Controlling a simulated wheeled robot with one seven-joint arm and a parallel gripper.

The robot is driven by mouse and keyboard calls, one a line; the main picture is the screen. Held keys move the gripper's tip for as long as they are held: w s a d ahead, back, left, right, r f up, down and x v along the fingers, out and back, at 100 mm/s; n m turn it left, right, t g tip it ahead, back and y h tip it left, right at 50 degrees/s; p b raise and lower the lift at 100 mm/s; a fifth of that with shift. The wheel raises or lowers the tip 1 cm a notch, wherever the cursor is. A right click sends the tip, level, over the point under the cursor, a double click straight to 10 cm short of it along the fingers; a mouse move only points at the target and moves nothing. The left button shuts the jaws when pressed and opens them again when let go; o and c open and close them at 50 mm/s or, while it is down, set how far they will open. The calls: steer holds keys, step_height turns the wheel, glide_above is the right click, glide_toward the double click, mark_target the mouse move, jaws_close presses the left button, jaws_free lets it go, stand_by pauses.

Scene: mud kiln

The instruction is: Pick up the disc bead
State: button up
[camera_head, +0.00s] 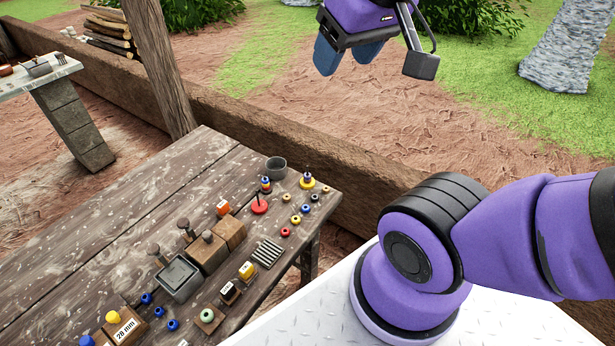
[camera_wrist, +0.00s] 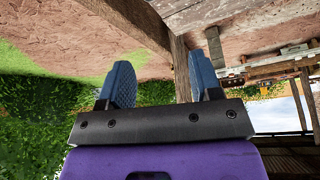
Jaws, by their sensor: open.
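My gripper (camera_head: 344,58) is raised high at the top of the head view, well above and beyond the table. Its two blue fingers are apart and nothing is between them; they also show in the wrist view (camera_wrist: 161,78). Small beads lie on the wooden table in the head view. A red bead (camera_head: 285,231), a yellow bead (camera_head: 296,219), a blue bead (camera_head: 306,208) and a dark bead (camera_head: 315,197) are near the right edge. A pale green ring-shaped bead (camera_head: 207,314) sits on a small wooden square. I cannot tell which is the disc bead.
The table (camera_head: 90,235) also holds a grey cup (camera_head: 276,168), a red disc with a peg (camera_head: 260,206), a yellow-based peg (camera_head: 307,181), wooden blocks (camera_head: 208,251), a grey tray (camera_head: 180,278) and a ridged plate (camera_head: 267,253). A low wall (camera_head: 285,140) runs behind it.

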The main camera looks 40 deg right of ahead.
steer(key=w+d+f+m+g, duration=0.1)
steer(key=w+f+m, duration=0.2)
steer(key=w, duration=0.2)
steer(key=w+d+f+m, duration=0.2)
steer(key=w+f+m, duration=0.1)
steer(key=w, duration=0.3)
steer(key=m+y, duration=0.3)
steer(key=m, duration=2)
glide_above(308, 174)
steer(key=s+d, duration=0.2)
step_height(308, 174, down, 38)
steer(key=f, duration=0.1)
steer(key=shift+g, duration=0.4)
steer(key=shift+x, duration=2.75)
steer(key=shift+w+r, duration=0.1)
steer(key=shift+w, duration=0.05)
steer(key=shift+c, duration=0.2)
steer(key=c, duration=0.9)
